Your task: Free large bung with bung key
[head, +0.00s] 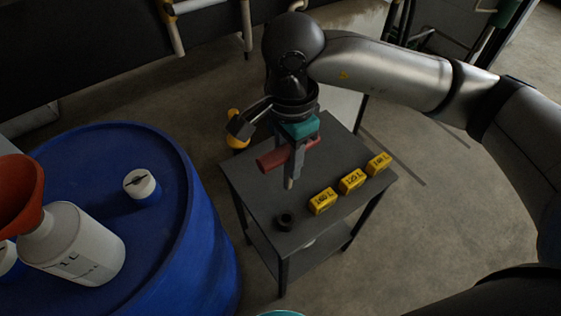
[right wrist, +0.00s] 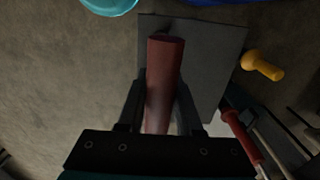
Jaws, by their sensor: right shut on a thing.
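The bung key has a thick dark red handle (head: 272,160), held crosswise in my right gripper (head: 293,164) above the grey side table. In the right wrist view the handle (right wrist: 164,80) lies between the two fingers of the gripper (right wrist: 160,105). A pale tip shows below the fingers in the head view; the rest of the key is hidden. A white bung with a dark mark across its top (head: 140,184) sits on the blue drum (head: 165,235), left of and apart from the key. I take it to be the large bung. My left gripper is not in view.
Three yellow numbered blocks (head: 351,181) and a black ring (head: 285,220) are on the table (head: 255,205). A yellow-handled thing (right wrist: 262,65) and a red-handled tool (right wrist: 238,132) lie beyond the table.

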